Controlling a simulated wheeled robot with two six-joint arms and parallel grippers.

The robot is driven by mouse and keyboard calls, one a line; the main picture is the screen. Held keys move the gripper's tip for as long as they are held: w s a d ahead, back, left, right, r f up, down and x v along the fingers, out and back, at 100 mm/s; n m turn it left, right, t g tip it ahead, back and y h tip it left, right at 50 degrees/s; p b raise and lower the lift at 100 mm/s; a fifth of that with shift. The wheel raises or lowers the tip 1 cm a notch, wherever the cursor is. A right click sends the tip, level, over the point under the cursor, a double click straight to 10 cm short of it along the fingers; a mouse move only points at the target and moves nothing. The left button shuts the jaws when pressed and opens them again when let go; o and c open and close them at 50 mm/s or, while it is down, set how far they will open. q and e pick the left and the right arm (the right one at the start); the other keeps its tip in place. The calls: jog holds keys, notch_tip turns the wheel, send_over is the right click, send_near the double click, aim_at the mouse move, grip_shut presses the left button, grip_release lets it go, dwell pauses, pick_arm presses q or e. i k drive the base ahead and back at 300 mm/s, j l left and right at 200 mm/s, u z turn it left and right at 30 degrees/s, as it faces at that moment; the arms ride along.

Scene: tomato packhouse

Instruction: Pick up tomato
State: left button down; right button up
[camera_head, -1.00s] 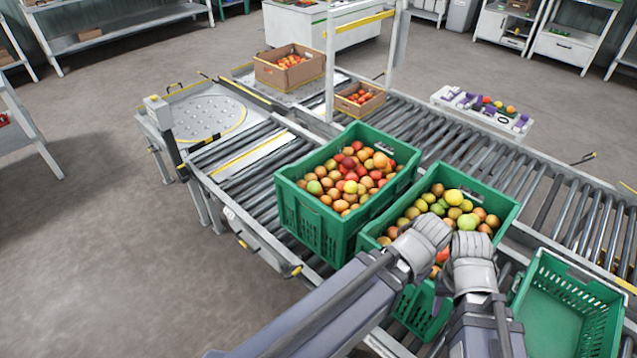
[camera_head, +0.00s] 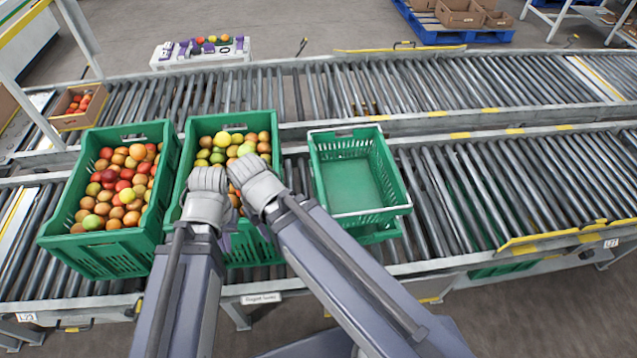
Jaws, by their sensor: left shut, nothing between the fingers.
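Tomatoes (camera_head: 222,139) in yellow, green and orange lie in the middle green crate (camera_head: 196,128). More tomatoes (camera_head: 124,173), red, orange and yellow, fill the left green crate (camera_head: 168,152). My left gripper (camera_head: 208,190) is over the near left part of the middle crate, shut and empty, its fingertips mostly hidden by its own wrist. My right gripper (camera_head: 254,180) is close beside it, over the right part of the same crate. Its fingers are hidden, so its opening does not show. The wrists and forearms cover the near part of the middle crate.
An empty green crate (camera_head: 398,186) stands to the right on the roller conveyor (camera_head: 470,190). A cardboard box of tomatoes (camera_head: 70,121) is at the far left. The rollers at right are clear.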

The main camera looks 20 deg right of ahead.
aim_at(92, 222)
jog(key=i+j+z, duration=0.2)
jog(key=j, duration=0.85)
jog(key=j+z, duration=0.2)
jog(key=j, duration=0.85)
